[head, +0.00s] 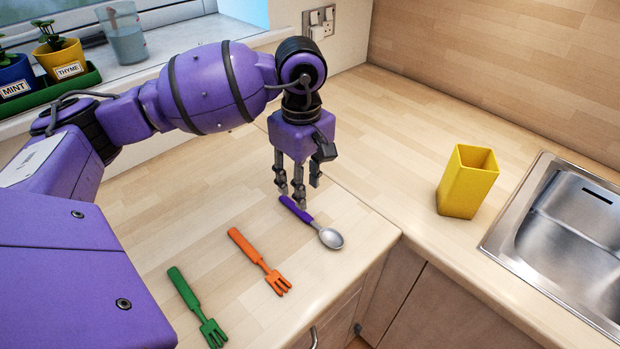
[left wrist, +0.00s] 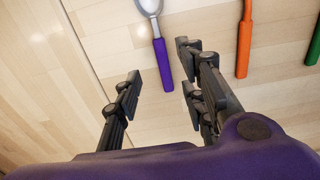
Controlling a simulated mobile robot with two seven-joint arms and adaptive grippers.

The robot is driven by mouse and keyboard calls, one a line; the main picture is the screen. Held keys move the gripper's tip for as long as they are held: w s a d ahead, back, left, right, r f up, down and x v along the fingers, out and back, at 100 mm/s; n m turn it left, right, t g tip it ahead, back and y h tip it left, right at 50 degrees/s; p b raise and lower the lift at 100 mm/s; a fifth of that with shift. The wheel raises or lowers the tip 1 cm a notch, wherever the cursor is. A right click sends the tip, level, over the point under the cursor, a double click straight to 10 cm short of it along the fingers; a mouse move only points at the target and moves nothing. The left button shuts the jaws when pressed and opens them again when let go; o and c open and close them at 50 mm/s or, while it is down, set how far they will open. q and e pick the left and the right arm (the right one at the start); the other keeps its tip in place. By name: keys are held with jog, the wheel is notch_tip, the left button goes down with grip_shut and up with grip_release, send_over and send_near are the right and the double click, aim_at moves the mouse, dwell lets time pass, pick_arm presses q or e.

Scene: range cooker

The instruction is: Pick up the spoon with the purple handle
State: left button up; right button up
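The spoon with the purple handle (head: 295,209) lies flat on the wooden worktop, its silver bowl (head: 331,238) toward the front edge. In the left wrist view its purple handle (left wrist: 162,65) lies ahead, between the lines of the fingers. My left gripper (head: 300,190) points down just above the handle's far end. Its fingers (left wrist: 158,88) are spread apart with nothing between them. Whether a fingertip touches the handle cannot be told. My right gripper is in neither view.
An orange fork (head: 258,260) and a green fork (head: 197,305) lie left of the spoon. A yellow square container (head: 467,182) stands on the right, beside the metal sink (head: 570,235). Herb pots (head: 60,57) and a glass (head: 123,35) stand on the sill behind my arm.

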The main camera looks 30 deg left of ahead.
aim_at(305, 215)
pick_arm(q)
jog(key=shift+w, duration=0.1)
jog(key=f, duration=0.4)
jog(key=f+p, duration=0.1)
jog(key=f, duration=0.1)
jog(key=shift+s+d+f, duration=0.2)
jog(key=shift+s+d, duration=0.2)
jog(key=shift+f, duration=0.5)
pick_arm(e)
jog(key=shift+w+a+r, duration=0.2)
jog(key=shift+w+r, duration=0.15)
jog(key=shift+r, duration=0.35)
pick_arm(q)
grip_shut()
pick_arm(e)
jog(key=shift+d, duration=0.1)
